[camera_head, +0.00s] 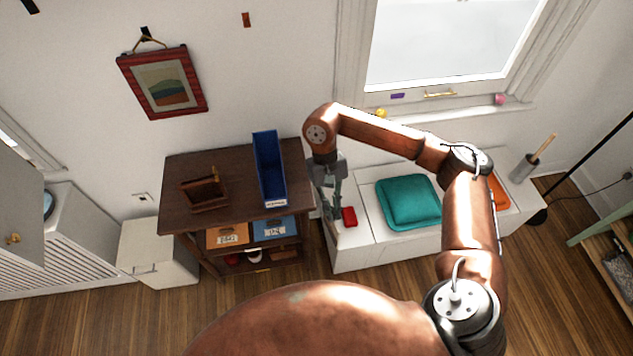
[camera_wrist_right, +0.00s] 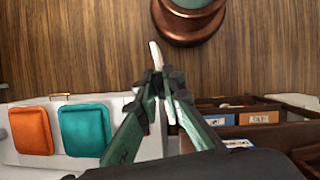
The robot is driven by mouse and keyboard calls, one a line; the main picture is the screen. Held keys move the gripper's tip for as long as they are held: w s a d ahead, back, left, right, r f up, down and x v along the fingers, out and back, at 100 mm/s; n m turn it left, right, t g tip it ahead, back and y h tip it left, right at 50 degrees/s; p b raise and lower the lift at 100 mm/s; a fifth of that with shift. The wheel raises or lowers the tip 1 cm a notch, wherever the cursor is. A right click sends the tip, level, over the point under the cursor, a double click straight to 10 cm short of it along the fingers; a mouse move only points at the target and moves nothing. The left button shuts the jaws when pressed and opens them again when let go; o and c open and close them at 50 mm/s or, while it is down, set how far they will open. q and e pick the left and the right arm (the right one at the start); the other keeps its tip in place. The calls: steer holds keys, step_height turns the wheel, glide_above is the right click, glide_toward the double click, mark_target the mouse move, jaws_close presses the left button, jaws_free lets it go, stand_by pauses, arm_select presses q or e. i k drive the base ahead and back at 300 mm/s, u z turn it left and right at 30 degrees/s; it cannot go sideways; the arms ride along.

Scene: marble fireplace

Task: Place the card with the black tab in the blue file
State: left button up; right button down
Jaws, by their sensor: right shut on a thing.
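The blue file (camera_head: 270,170) is a tall, narrow, open-topped box standing on the dark wooden cabinet, with a pale label at its front. The card is hard to see in the head view. My left gripper is not in view.
A small brown wooden holder (camera_head: 206,193) stands left of the blue file on the cabinet (camera_head: 236,204). A red item (camera_head: 349,216) lies on the white bench (camera_head: 352,246) close to my gripper, left of a teal cushion (camera_head: 409,202). A window sill is behind.

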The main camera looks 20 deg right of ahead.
mark_target(274, 186)
steer(key=z, duration=2.6)
steer(key=k, duration=2.2)
steer(key=u, duration=1.6)
steer(key=i, duration=2.15)
steer(key=u, duration=0.05)
